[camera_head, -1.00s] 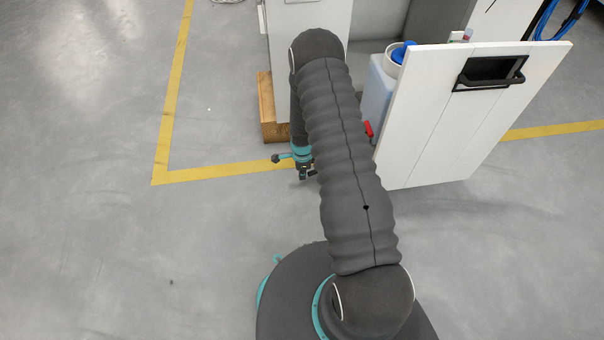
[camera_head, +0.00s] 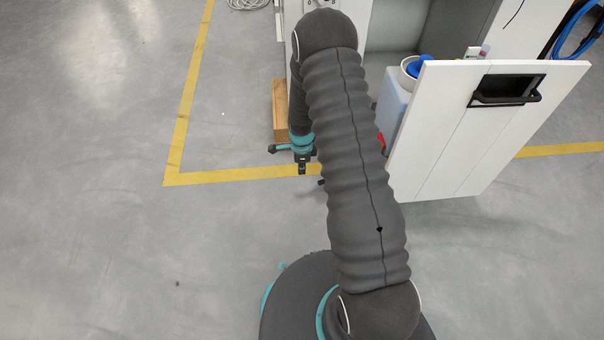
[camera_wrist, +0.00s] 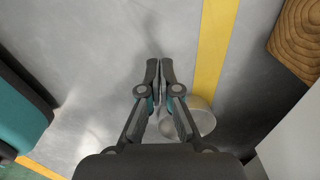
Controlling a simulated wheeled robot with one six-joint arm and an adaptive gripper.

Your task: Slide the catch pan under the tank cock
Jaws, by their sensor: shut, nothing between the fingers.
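The tank (camera_head: 395,105) is pale and translucent with a blue cap, and stands in the cabinet behind its open white door. A red part, likely the tank cock (camera_head: 381,142), shows low on the tank between my arm and the door. A round, shallow, pale grey pan (camera_wrist: 200,120), likely the catch pan, lies on the floor in the wrist view, partly covered by my right finger. My arm seems to hide it in the head view. My gripper (camera_wrist: 160,66) is shut and empty, pointing down beside the pan; it also shows in the head view (camera_head: 302,170).
The white door (camera_head: 450,140) with a black handle (camera_head: 508,90) stands open on the right. A wooden block (camera_head: 280,110) is under the cabinet's left side. A yellow floor line (camera_head: 230,177) runs in front. The floor on the left is clear.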

